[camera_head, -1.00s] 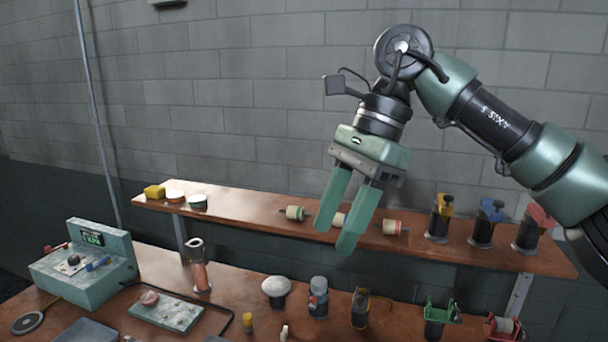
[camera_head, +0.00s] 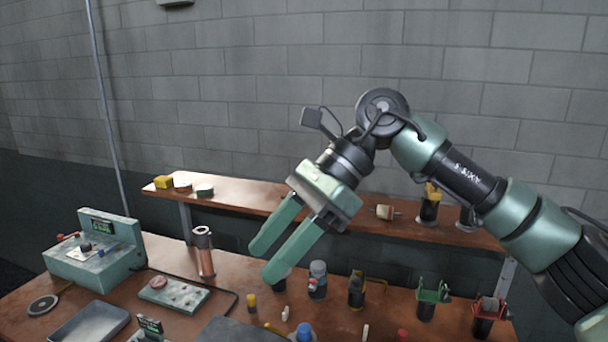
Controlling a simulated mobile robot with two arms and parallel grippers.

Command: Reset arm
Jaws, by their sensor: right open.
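My right gripper (camera_head: 262,262) reaches in from the right on its green and black arm. Its two long green fingers are apart with nothing between them. They point down and to the left, in front of the raised shelf and over the back of the workbench as seen here. The fingers hide part of the shelf and most of a dark-bodied item (camera_head: 281,284) below their tips. My left gripper is not in view.
The brown shelf (camera_head: 240,197) holds small items, including a yellow block (camera_head: 163,182) and a spool (camera_head: 384,212). The crowded bench (camera_head: 232,268) carries a green device (camera_head: 95,253), a copper-coloured cylinder (camera_head: 204,252), bottles and a grey tray (camera_head: 88,323).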

